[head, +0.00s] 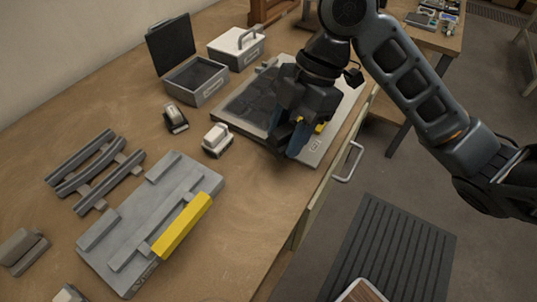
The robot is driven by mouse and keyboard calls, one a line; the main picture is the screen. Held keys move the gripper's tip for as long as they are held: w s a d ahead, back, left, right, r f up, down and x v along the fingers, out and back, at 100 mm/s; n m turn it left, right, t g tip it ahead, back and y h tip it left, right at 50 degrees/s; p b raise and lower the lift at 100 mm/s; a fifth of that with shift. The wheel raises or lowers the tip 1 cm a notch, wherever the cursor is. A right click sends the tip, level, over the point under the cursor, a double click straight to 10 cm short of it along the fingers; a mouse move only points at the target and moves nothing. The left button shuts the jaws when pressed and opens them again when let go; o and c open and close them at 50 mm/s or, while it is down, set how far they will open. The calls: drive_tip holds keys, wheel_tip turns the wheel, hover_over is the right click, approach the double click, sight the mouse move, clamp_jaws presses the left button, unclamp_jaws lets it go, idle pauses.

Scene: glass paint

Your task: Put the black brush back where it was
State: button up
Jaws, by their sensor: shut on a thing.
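My gripper (290,148) is low over the right part of a flat grey panel with a dark top (250,100), near the table's front edge. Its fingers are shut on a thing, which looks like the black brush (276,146). Only a dark part of it shows beside the bluish fingers, so its shape and tilt are mostly hidden. I cannot tell whether it touches the panel. A yellow piece (321,127) shows just right of the fingers. A grey slotted rack (120,240) with a yellow bar (182,225) along its front lies at the lower left.
An open grey box (196,82) and a white handled box (236,48) stand behind. Small blocks sit at the middle (216,140) and beside it (175,118). Grey rails (95,172) lie at left. A drawer handle (349,162) juts from the table front.

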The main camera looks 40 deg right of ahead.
sight(271, 141)
drive_tip(key=a+f, duration=0.1)
drive_tip(key=w+a+f, duration=0.1)
drive_tip(key=a, duration=0.1)
drive_tip(key=shift+w+a, duration=0.1)
drive_tip(key=shift+a+f+p, duration=0.1)
drive_tip(key=shift+f+p, duration=0.3)
drive_tip(key=shift+f, duration=1.7)
drive_tip(key=shift+f+b, duration=0.2)
drive_tip(key=shift+b, duration=0.1)
drive_tip(key=o, duration=1)
drive_tip(key=shift+r, duration=0.1)
drive_tip(key=v, duration=1.2)
drive_tip(key=shift+r, duration=0.2)
